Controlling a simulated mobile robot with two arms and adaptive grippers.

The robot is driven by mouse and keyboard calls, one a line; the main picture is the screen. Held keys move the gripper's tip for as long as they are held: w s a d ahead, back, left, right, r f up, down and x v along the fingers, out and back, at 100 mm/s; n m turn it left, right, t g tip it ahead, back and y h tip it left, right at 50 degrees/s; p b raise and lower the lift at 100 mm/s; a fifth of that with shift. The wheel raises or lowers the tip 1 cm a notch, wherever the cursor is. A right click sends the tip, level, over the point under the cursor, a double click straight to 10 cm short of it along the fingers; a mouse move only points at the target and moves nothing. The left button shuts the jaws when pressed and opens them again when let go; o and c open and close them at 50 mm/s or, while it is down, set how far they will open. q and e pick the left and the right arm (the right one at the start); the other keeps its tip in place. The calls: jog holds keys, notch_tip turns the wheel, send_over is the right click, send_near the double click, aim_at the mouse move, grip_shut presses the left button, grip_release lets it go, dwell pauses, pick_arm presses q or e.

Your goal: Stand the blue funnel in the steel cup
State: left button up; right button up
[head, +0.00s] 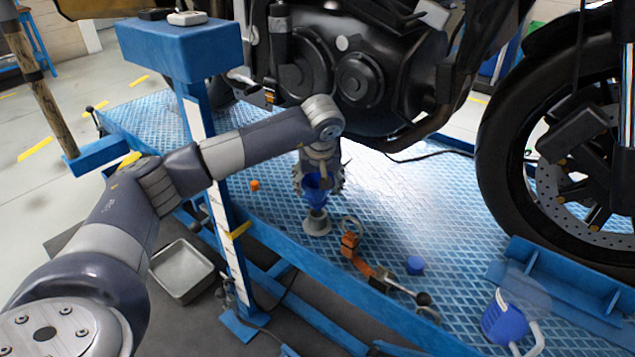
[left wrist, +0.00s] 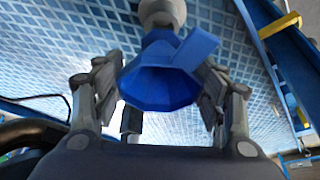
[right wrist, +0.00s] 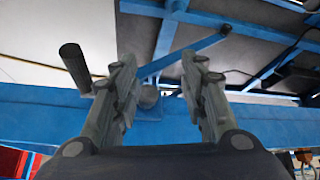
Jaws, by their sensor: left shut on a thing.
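The blue funnel (head: 315,193) is held by my left gripper (head: 318,180), spout down, right above the steel cup (head: 317,226). The cup stands on the blue ribbed platform. In the left wrist view the funnel (left wrist: 160,86) shows its wide mouth and side tab between the fingers of my left gripper (left wrist: 160,80), with the cup (left wrist: 162,12) beyond it. The spout's tip is at the cup's mouth; I cannot tell whether it is inside. My right gripper (right wrist: 165,78) is open and empty in the right wrist view, near a blue beam.
An orange-handled tool (head: 360,258) and a blue cap (head: 415,265) lie right of the cup. A small orange piece (head: 255,185) lies to the left. A blue jug (head: 505,324) stands at the front right. The motorcycle (head: 350,70) rises behind; a blue post (head: 215,200) stands left.

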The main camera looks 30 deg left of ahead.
aim_at(318, 203)
pick_arm(q)
jog(key=shift+f, duration=0.15)
pick_arm(e)
jog(key=shift+w+a+r, duration=0.1)
jog(key=shift+w+a, duration=0.05)
jog(key=shift+w, duration=0.1)
pick_arm(q)
jog(key=shift+f+b, duration=0.35)
jog(key=shift+f, duration=0.5)
pick_arm(e)
jog(key=shift+w+a+r+t+y, duration=0.1)
jog(key=shift+w+a+r+t, duration=0.25)
jog(key=shift+w, duration=0.3)
jog(key=shift+w+a+r+t+y, duration=0.1)
jog(key=shift+w+r+t, duration=0.3)
jog(key=shift+w, duration=0.3)
jog(key=shift+w+a+r+t+y, duration=0.1)
jog(key=shift+w+a+r+t, duration=0.15)
jog(key=shift+w+t, duration=0.3)
jog(key=shift+w, duration=0.15)
pick_arm(q)
jog(key=shift+f, duration=0.1)
jog(key=shift+f+b, duration=0.3)
jog(key=shift+f, duration=0.1)
pick_arm(e)
jog(key=shift+w+a+r+t, duration=0.15)
jog(key=shift+w+r+t, duration=0.15)
jog(key=shift+w+r, duration=0.25)
